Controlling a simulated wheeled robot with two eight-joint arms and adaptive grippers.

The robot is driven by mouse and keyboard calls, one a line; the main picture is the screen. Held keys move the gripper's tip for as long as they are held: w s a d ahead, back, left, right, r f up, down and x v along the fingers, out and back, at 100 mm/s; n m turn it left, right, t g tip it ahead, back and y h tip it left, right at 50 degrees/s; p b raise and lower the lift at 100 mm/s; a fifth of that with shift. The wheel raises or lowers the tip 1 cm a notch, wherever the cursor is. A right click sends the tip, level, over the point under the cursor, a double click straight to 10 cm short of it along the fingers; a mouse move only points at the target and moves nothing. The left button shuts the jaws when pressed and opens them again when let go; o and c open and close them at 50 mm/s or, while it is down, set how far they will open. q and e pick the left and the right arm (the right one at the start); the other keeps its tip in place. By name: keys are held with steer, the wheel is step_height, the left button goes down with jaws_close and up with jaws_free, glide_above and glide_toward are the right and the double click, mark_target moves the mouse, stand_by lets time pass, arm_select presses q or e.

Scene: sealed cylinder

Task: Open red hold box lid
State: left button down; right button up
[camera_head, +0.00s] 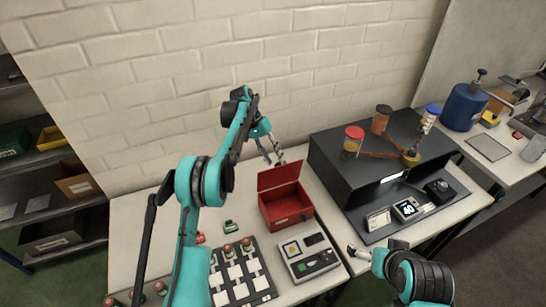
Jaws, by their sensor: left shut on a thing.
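The red box (287,208) stands on the white table against the brick wall. Its red lid (279,175) is raised, standing up at the back of the box, so the inside shows. My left gripper (276,160) is above and behind the box, shut on the top edge of the lid; its fingertips are small and partly hidden there. My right gripper (356,251) is low at the right, over the front of the table, apart from the box. Its fingers are too small to tell whether they are open.
A grey device with buttons (311,258) sits in front of the box. A dark rack (240,276) with several red-topped pieces is left of it. A dark cabinet (335,170) with jars on top stands to the right.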

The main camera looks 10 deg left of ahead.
steer(key=shift+f, duration=0.15)
stand_by(0.4)
steer(key=shift+w, duration=0.1)
steer(key=c, duration=0.7)
steer(key=shift+w+a, duration=0.25)
steer(key=shift+w, duration=0.05)
steer(key=c, duration=0.5)
steer(key=shift+m+y, duration=0.5)
steer(key=shift+m, duration=0.4)
steer(key=w+a, duration=0.2)
steer(key=w, duration=0.1)
steer(key=shift+w+a+r, duration=0.1)
steer(key=shift+a+r, duration=0.1)
steer(key=shift+r, duration=0.15)
steer(key=c, duration=1)
steer(key=w+a+m+y, duration=0.1)
steer(key=w+a, duration=0.2)
steer(key=w+a+m, duration=0.2)
steer(key=w+a, duration=0.1)
steer(key=shift+w+f+t+y, duration=0.1)
steer(key=shift+w+t+y, duration=0.25)
steer(key=shift+t+y, duration=0.05)
jaws_close()
steer(key=m+y, duration=0.3)
steer(key=m, duration=0.3)
glide_toward(280, 173)
steer(key=shift+x, duration=2.2)
